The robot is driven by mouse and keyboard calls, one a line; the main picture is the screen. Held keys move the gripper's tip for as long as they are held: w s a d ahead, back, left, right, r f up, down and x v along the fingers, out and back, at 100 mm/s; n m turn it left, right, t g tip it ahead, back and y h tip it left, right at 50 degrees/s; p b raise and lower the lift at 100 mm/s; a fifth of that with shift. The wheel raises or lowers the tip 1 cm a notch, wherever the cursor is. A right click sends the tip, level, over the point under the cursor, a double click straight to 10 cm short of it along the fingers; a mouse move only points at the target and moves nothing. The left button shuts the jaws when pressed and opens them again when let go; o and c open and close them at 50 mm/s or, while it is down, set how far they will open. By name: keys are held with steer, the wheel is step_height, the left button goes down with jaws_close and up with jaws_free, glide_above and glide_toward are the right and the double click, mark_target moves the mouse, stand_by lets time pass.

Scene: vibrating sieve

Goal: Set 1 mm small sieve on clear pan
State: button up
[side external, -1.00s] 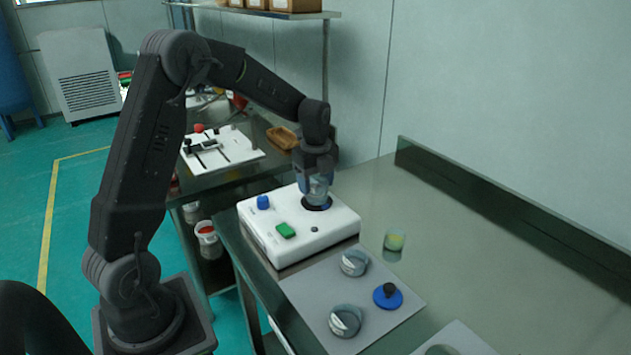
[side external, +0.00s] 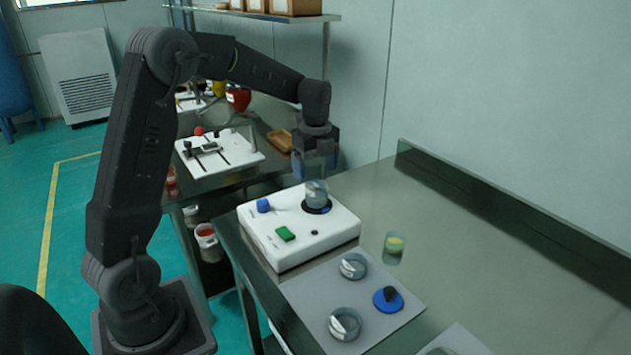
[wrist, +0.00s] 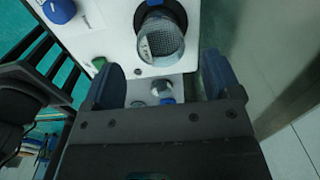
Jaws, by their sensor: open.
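A clear cylinder (side external: 317,193) stands upright on the black round seat of the white shaker (side external: 275,240). In the wrist view a mesh disc (wrist: 160,42) shows inside it, so a small sieve is there. The clear pan would be under it, but I cannot tell the two apart. Two more clear round pieces, a rear one (side external: 354,266) and a front one (side external: 345,323), lie on the grey mat.
A blue lid with a black knob (side external: 387,299) lies on the grey mat (side external: 305,290). A cup with yellowish contents (side external: 395,247) stands behind the mat. The shaker has a blue knob (side external: 263,205) and a green button (side external: 286,233).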

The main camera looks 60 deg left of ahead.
step_height(320, 180, up, 7)
steer(key=s+d+r+n+t, duration=0.2)
steer(key=s+d+r+n, duration=0.3)
steer(key=s+d+n, duration=0.35)
steer(key=s+d+f+n+t, duration=0.1)
steer(key=s+d+f+n, duration=0.1)
steer(key=s+d+n, duration=0.2)
steer(key=s+d+f+n+t, duration=0.1)
steer(key=s+d+n, duration=0.4)
steer(key=s, duration=0.5)
steer(key=shift+s+f+t, duration=0.2)
steer(key=shift+f+t, duration=0.2)
steer(key=shift+t, duration=0.4)
